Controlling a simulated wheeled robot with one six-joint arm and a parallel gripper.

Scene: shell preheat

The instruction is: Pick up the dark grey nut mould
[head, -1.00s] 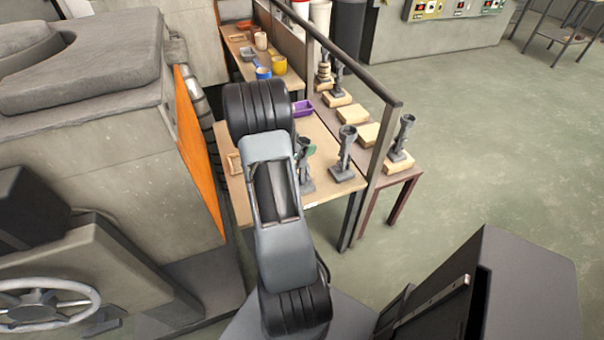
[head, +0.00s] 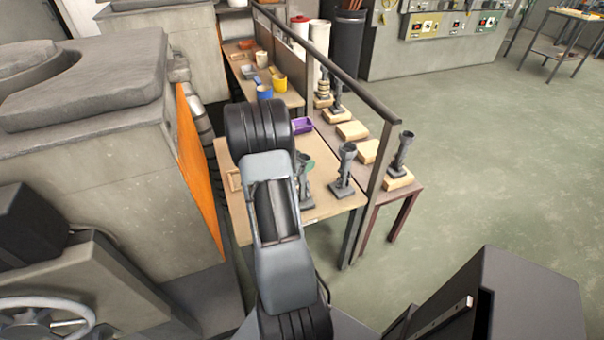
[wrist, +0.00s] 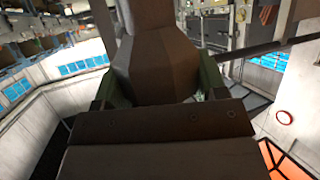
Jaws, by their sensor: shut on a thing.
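In the wrist view, my gripper (wrist: 160,88) is shut on a dark, faceted thing (wrist: 168,62), which I take to be the dark grey nut mould. It has a broad body and a narrower part running up out of the picture. A green finger is against each side of it. Its lower part is hidden behind the dark gripper body in front. In the head view, my arm covers the gripper, and I cannot make out the held mould there.
A wooden table (head: 325,208) bears a dark grey funnel-topped stand (head: 345,168) and a purple tray (head: 302,126). Similar stands (head: 402,152) and pale blocks (head: 352,131) line the bench behind a dark rail (head: 345,78). An orange panel (head: 198,170) is left; open floor (head: 490,180) is right.

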